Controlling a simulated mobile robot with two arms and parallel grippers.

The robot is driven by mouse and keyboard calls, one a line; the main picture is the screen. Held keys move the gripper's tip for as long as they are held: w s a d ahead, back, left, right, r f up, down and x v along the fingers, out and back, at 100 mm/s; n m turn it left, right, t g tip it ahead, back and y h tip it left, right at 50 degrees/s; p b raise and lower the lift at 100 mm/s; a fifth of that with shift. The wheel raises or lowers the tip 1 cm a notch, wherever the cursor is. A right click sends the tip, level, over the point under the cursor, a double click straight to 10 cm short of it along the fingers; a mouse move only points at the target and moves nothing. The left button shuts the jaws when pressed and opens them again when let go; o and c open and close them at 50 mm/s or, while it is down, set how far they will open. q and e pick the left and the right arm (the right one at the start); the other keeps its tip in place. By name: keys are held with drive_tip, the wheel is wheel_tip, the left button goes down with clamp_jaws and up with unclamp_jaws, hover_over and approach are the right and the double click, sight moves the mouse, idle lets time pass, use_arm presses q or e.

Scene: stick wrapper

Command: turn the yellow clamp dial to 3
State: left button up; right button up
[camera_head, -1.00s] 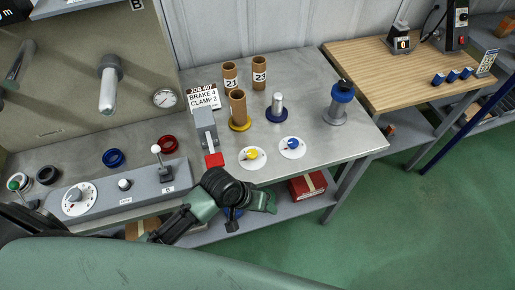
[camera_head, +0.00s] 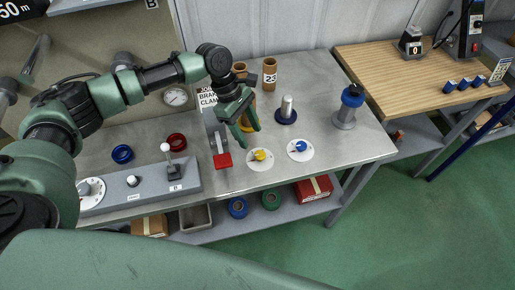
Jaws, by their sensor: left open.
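The yellow clamp dial (camera_head: 260,155) is a yellow knob on a white round plate near the front edge of the steel bench. My left gripper (camera_head: 249,136) hangs over the bench, fingers pointing down, just above and to the left of the yellow dial. It is open and appears apart from the dial. The marks on the dial's plate are too small to read. The job card (camera_head: 207,98), with brake and clamp lines, is partly hidden behind my left arm. My right gripper does not show.
A blue dial (camera_head: 300,147) sits right of the yellow one. A red-ended lever (camera_head: 222,160) stands close on the left. A metal post on a dark blue base (camera_head: 287,111) and cardboard tubes (camera_head: 270,73) stand behind. A blue-topped post (camera_head: 350,98) is at right.

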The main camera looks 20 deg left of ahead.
sight(260, 154)
use_arm(q)
drive_tip(key=p+x, duration=0.1)
drive_tip(key=x, duration=0.6)
drive_tip(key=shift+d+f, duration=0.2)
drive_tip(key=shift+f, duration=0.05)
clamp_jaws()
